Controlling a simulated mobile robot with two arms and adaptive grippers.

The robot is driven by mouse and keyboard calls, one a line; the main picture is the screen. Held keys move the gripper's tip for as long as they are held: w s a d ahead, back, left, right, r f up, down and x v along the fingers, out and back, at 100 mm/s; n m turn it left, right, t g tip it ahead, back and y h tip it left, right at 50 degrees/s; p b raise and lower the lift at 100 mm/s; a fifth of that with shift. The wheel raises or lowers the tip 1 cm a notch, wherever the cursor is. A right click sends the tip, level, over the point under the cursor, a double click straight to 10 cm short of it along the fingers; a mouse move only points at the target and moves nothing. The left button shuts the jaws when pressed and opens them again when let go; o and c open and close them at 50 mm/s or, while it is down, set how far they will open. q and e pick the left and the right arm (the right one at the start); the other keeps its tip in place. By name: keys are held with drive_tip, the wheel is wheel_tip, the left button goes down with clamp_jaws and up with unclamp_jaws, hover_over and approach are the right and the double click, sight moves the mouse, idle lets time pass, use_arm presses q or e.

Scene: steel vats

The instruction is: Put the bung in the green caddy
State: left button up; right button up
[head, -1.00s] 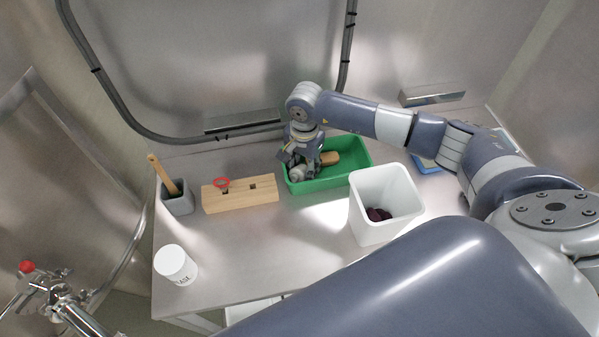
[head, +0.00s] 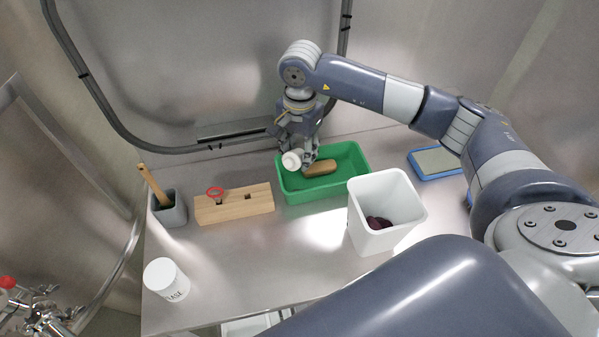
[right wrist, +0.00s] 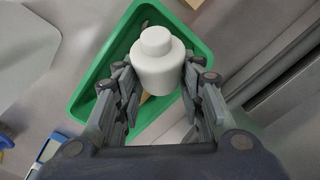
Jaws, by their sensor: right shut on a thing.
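The bung (head: 291,160) is a white stepped cylinder. My right gripper (head: 299,150) is shut on it and holds it tilted over the left end of the green caddy (head: 329,189). In the right wrist view the bung (right wrist: 157,64) sits between the two fingers of the gripper (right wrist: 160,80), with the green caddy (right wrist: 88,92) below and behind it. A brown oblong thing (head: 321,168) lies inside the caddy and is partly hidden by the bung in the wrist view. My left gripper is not in view.
A white bin (head: 372,230) with dark purple things stands right of the caddy. A wooden block (head: 234,206) with a red ring (head: 215,191), a grey pot (head: 171,212) and a white jar (head: 166,280) are left. A blue-edged pad (head: 437,161) lies back right. The table's front middle is clear.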

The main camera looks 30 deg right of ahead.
drive_tip(key=shift+r, duration=0.25)
drive_tip(key=p, duration=0.2)
hover_over(299, 184)
wheel_tip(299, 184, down, 4)
drive_tip(key=shift+f, duration=0.2)
wheel_tip(299, 184, down, 4)
drive_tip(key=shift+a+f+p, duration=0.1)
drive_tip(key=shift+f+p, duration=0.1)
drive_tip(key=shift+p, duration=0.2)
drive_tip(key=shift+f, duration=0.45)
drive_tip(key=shift+f, duration=0.1)
